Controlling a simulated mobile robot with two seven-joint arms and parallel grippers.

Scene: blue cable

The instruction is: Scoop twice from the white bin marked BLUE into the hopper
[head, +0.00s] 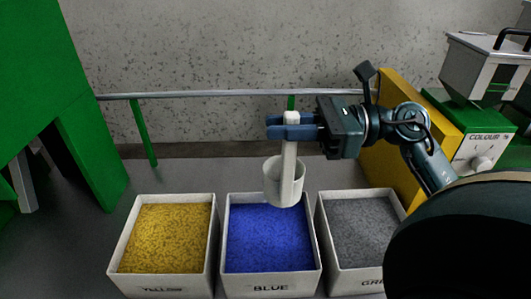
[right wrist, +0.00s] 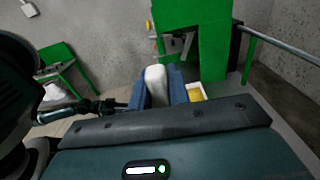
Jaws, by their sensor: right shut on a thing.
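My right gripper (head: 280,125) is shut on the handle of a white scoop (head: 284,184). The scoop hangs upright with its cup down, in front of the back edge of the white bin marked BLUE (head: 271,290) in the picture. The bin holds blue pellets (head: 270,238). What is in the cup cannot be told. In the right wrist view the scoop handle (right wrist: 155,86) stands between the blue fingers. The grey-white hopper (head: 468,68) is on a green unit marked COLOUR at the upper right. My left gripper is not in view.
A bin of yellow pellets (head: 160,287) stands left of BLUE and a bin of grey pellets (head: 345,282) right. A yellow panel (head: 400,95) stands beside the COLOUR unit (head: 478,152). A metal rail (head: 220,95) runs behind. Green machinery (head: 60,110) fills the left.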

